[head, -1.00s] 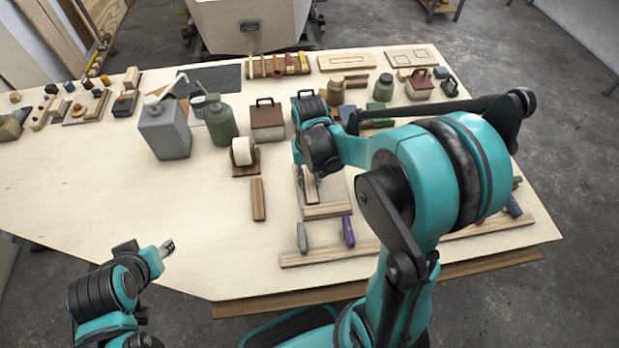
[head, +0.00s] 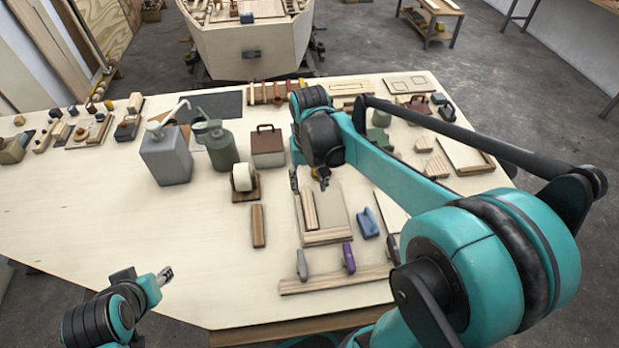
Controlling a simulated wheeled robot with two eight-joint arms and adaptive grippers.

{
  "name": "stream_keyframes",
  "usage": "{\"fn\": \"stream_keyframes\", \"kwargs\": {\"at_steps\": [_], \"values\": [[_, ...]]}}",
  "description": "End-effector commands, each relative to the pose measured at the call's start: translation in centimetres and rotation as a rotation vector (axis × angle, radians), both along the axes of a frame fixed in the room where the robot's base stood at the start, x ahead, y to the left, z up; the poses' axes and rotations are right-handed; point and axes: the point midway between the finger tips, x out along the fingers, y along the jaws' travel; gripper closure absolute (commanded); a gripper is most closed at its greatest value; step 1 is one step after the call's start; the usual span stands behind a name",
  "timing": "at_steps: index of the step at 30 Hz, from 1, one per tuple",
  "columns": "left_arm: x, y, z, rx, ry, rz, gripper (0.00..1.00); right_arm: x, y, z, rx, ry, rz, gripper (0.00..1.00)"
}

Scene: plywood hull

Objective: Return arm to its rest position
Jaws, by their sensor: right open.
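My right arm reaches in from the lower right over the plywood table (head: 90,220). Its gripper (head: 309,181) points down above a board with wooden strips (head: 309,208) near the table's middle. The right gripper is open, and nothing shows between its fingers.
A grey can (head: 166,155), a green can (head: 219,147), a brown box (head: 267,147) and a tape roll (head: 243,178) stand left of the right gripper. A blue object (head: 367,222) and a purple-handled tool (head: 348,257) lie nearby. The table's left half is mostly clear.

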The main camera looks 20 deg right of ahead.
Motion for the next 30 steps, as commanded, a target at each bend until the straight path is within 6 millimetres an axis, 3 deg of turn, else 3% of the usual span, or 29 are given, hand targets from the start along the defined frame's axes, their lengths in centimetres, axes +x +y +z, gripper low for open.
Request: {"fn": "stream_keyframes", "kwargs": {"at_steps": [6,23,30], "values": [[0.0,0.0,0.0,0.0,0.0,0.0,0.58,0.0,0.0,2.1,0.0,0.0,0.0,0.51],[0.0,0.0,0.0,0.0,0.0,0.0,0.58,-0.1,0.0,2.3,-0.001,-0.003,0.001,0.51],[0.0,0.0,-0.4,0.0,0.0,0.0,0.58,-2.9,1.4,2.6,-0.016,-0.141,0.066,0.51]]}}
